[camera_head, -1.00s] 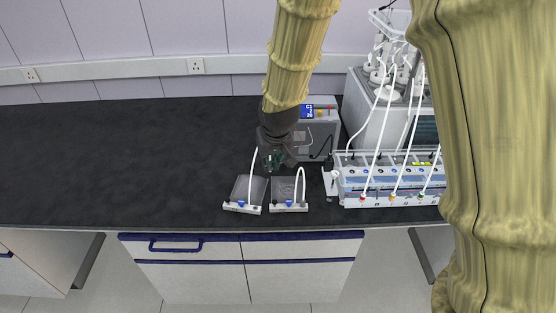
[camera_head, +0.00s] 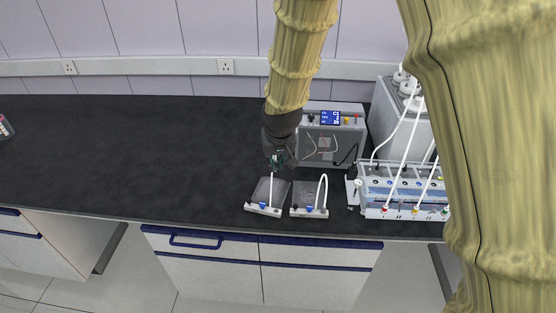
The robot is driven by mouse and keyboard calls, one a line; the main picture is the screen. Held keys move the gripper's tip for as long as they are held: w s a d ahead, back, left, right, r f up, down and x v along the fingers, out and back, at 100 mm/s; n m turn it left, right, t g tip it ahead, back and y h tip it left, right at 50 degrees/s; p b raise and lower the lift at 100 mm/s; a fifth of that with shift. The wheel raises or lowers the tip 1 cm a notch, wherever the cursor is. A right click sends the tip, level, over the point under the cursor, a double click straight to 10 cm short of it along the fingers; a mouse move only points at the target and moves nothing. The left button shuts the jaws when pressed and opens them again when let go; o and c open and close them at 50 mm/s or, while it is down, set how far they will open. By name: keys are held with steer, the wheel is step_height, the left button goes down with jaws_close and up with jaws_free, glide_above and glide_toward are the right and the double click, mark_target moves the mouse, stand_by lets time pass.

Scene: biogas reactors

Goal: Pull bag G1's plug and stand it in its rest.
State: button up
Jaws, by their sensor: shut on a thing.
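Two flat grey bags on white-fronted holders lie side by side near the bench's front edge, a left bag (camera_head: 272,188) and a right bag (camera_head: 306,192). I cannot read which one is G1. A white tube (camera_head: 271,187) rises nearly straight from the left bag to my gripper (camera_head: 277,163). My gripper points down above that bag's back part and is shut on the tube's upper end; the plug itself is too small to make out. The right bag's white tube (camera_head: 325,187) arches over on its own. I cannot make out a rest for the plug.
A grey instrument (camera_head: 345,150) with a blue display stands behind the bags. A rack with white tubes (camera_head: 385,200) and coloured fittings stands to the right. My arm covers the right side.

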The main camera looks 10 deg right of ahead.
steer(key=shift+f, duration=0.1)
steer(key=shift+f+b, duration=4.5)
steer(key=shift+f, duration=4.25)
steer(key=shift+f, duration=1.1)
